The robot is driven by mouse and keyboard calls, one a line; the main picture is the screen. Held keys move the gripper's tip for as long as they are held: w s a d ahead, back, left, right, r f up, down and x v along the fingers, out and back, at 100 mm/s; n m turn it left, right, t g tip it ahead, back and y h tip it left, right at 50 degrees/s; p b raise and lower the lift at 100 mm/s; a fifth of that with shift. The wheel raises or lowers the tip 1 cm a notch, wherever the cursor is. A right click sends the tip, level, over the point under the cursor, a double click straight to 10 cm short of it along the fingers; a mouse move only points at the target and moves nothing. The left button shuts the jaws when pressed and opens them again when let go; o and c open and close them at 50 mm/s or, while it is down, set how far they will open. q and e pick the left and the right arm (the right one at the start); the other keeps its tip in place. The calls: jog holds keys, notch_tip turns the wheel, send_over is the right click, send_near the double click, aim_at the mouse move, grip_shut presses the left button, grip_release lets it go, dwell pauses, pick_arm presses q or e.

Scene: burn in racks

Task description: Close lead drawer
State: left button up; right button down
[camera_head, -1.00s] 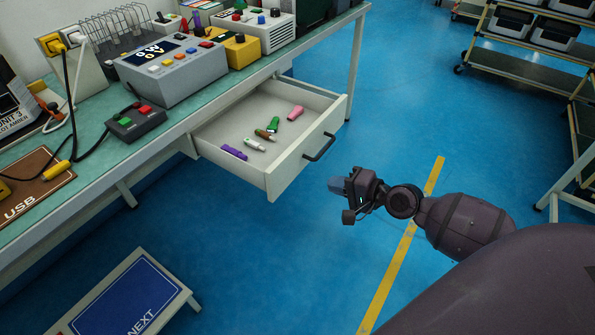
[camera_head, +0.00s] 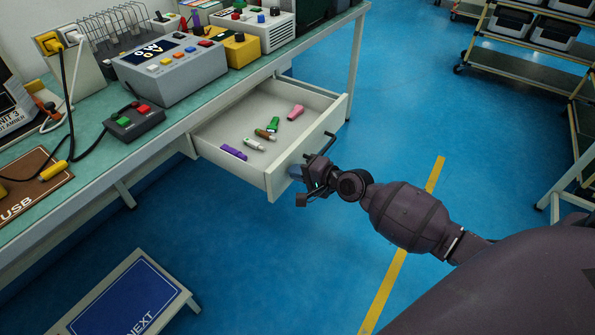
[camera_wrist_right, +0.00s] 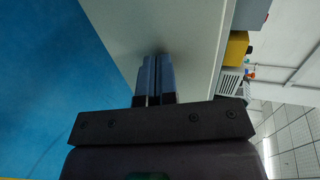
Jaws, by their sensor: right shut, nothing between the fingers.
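The lead drawer (camera_head: 236,123) stands open under the workbench in the head view, with several small coloured pieces inside. Its dark handle (camera_head: 325,146) is on the front panel. My right gripper (camera_head: 296,172) is shut and empty at the drawer's front panel, beside the handle's lower left end. In the right wrist view the shut fingers (camera_wrist_right: 154,75) point at the pale front panel (camera_wrist_right: 180,30), touching it or very close; I cannot tell which. My left gripper is not in view.
The workbench (camera_head: 165,150) carries a grey control box (camera_head: 175,72), a button box (camera_head: 134,122) and cables. A blue sign (camera_head: 125,300) stands on the floor at lower left. A shelf rack (camera_head: 520,57) is at upper right. The floor between is clear.

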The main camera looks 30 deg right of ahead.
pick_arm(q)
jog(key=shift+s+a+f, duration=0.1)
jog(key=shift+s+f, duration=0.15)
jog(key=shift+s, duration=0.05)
